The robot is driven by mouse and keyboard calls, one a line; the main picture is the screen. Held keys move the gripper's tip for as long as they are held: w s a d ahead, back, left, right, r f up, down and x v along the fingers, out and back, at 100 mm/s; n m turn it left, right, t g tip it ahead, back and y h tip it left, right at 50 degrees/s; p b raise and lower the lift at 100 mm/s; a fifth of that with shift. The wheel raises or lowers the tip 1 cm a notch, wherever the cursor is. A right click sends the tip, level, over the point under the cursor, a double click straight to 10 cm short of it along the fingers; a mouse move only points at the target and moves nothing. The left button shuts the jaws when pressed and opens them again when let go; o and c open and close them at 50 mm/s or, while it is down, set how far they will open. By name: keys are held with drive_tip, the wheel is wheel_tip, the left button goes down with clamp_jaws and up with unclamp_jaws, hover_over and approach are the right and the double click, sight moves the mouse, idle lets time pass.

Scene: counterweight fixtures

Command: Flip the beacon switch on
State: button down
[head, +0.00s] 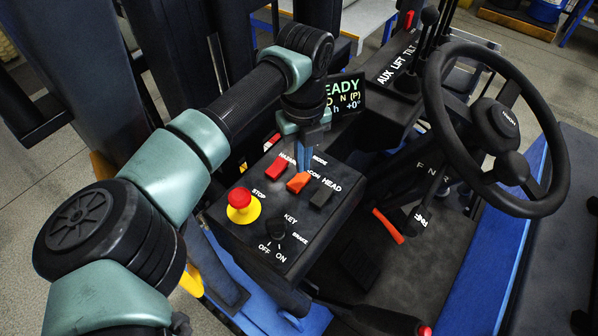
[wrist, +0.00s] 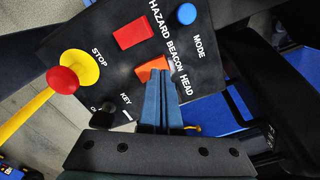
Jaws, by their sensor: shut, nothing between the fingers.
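The orange beacon switch (head: 298,182) sits on the black control panel (head: 240,240), between the red hazard switch (head: 277,168) and the black head switch (head: 322,197). In the wrist view the orange switch (wrist: 152,68) shows just beyond my fingertips, partly covered by them. My gripper (head: 303,170) points down at the panel, its blue fingers shut together and empty. Its tips are at the beacon switch's upper right edge; I cannot tell whether they touch it. The wrist view shows the shut fingers (wrist: 158,72) too. Which way the switch is tipped is not clear.
A red stop button on a yellow base (head: 240,205) and a key knob (head: 276,230) are on the same panel. A blue mode button (wrist: 187,14) is near the hazard switch. The display (head: 345,95) stands behind my gripper; the steering wheel (head: 433,90) is at right.

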sight(303, 177)
drive_tip(key=shift+r+p, duration=1.5)
drive_tip(key=shift+r, duration=0.9)
drive_tip(key=shift+f, duration=0.1)
